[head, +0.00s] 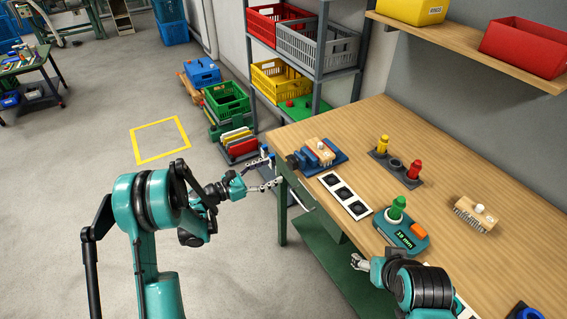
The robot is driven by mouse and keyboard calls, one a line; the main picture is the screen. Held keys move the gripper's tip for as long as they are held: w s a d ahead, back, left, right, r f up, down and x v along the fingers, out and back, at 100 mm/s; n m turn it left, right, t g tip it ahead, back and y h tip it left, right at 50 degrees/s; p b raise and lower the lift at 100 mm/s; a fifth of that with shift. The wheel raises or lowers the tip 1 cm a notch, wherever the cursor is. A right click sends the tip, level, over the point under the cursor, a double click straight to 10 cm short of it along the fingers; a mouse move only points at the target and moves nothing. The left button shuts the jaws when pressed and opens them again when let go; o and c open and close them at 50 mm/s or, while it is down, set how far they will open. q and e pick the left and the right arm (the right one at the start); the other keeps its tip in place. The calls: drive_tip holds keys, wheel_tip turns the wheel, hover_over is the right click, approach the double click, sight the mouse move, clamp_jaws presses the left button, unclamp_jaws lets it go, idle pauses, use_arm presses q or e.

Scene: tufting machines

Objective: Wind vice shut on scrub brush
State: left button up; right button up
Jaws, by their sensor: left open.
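The blue vice (335,157) stands on the table's far left corner. A scrub brush (325,152) with a wooden back and white knob sits at its jaws; I cannot tell whether the jaws touch it. My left gripper (268,174) is open and empty, just off the table's left edge, with its fingers pointing toward the vice's screw end. A small blue part (266,152) shows by its upper finger; I cannot tell what it belongs to. My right gripper (360,262) is low at the table's front edge, mostly hidden by its own wrist.
Another scrub brush (475,214) lies on the right of the table (450,165). A white socket strip (345,195), a teal device with a green knob (400,232) and a stand with yellow and red pegs (397,168) are nearby. Shelving with crates (318,47) stands behind.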

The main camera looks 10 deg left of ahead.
sight(289, 164)
use_arm(q)
drive_tip(key=b+x, duration=0.2)
drive_tip(key=x, duration=0.5)
drive_tip(key=shift+f, duration=0.15)
drive_tip(key=shift+w+d, duration=0.25)
drive_tip(key=shift+d, duration=0.1)
drive_tip(key=c, duration=1.2)
